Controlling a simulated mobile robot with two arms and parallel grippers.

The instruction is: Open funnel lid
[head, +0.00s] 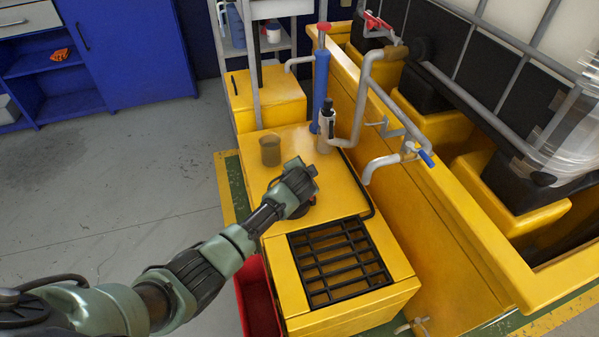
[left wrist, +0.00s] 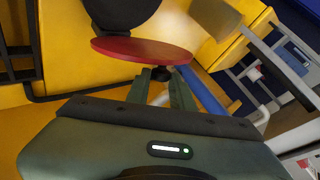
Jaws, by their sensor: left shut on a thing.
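In the left wrist view, a round red lid (left wrist: 142,50) with a small black knob (left wrist: 161,74) is in front of my left gripper (left wrist: 160,88). Its two green fingers are closed on the knob. A round black part (left wrist: 118,12), which may be the funnel's mouth, shows just beyond the lid; I cannot tell whether they touch. In the head view, my left gripper (head: 303,181) is over the yellow bench top (head: 320,165). The gripper hides most of the funnel and lid there. My right gripper is not in view.
A brown beaker (head: 270,151) stands just behind the gripper. A blue cylinder (head: 321,90) and grey pipes (head: 365,90) rise behind and to the right. A black grate (head: 340,260) lies in front, with a red bin (head: 258,300) beside the bench.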

